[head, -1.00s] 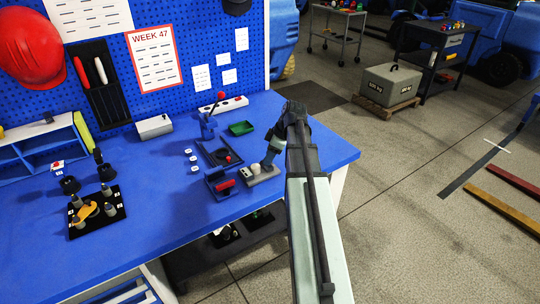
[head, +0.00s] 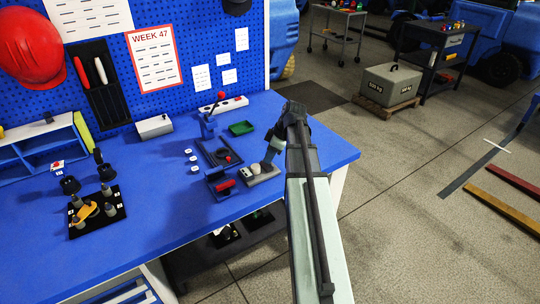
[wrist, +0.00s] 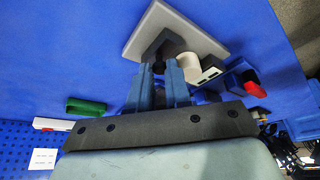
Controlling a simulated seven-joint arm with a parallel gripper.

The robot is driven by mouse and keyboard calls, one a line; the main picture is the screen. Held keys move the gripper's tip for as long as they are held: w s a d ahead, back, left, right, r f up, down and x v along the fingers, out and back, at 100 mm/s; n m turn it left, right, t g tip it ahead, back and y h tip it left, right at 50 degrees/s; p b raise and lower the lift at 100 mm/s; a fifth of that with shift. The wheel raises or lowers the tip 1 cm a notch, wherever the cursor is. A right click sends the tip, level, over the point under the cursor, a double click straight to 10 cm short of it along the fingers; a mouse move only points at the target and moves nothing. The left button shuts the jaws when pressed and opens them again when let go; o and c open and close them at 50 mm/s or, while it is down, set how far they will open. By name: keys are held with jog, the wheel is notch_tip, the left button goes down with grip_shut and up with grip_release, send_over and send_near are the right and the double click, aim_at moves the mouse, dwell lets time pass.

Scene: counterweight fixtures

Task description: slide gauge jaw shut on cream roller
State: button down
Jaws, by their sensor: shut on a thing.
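The gauge has a flat grey base (head: 262,179) near the right end of the blue bench; the base also shows in the wrist view (wrist: 190,25). The cream roller (head: 255,168) stands on it, and in the wrist view (wrist: 188,67) it is just right of the dark gauge jaw (wrist: 163,45). My gripper (head: 268,163) comes down at the right side of the roller. In the wrist view its blue fingers (wrist: 158,72) are shut on the dark jaw's upright part. The fingers partly hide the jaw, and I cannot tell whether it touches the roller.
A black board with pegs (head: 97,212) lies far left. The bench front is clear.

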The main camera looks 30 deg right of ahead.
jog(key=shift+a, duration=1.45)
jog(key=c, duration=1.1)
grip_release()
jog(key=shift+o, duration=0.2)
jog(key=shift+s+d+r, duration=0.1)
jog(key=shift+d+r, duration=0.1)
jog(key=shift+r, duration=0.05)
jog(key=v, duration=1.3)
jog(key=shift+r, duration=0.15)
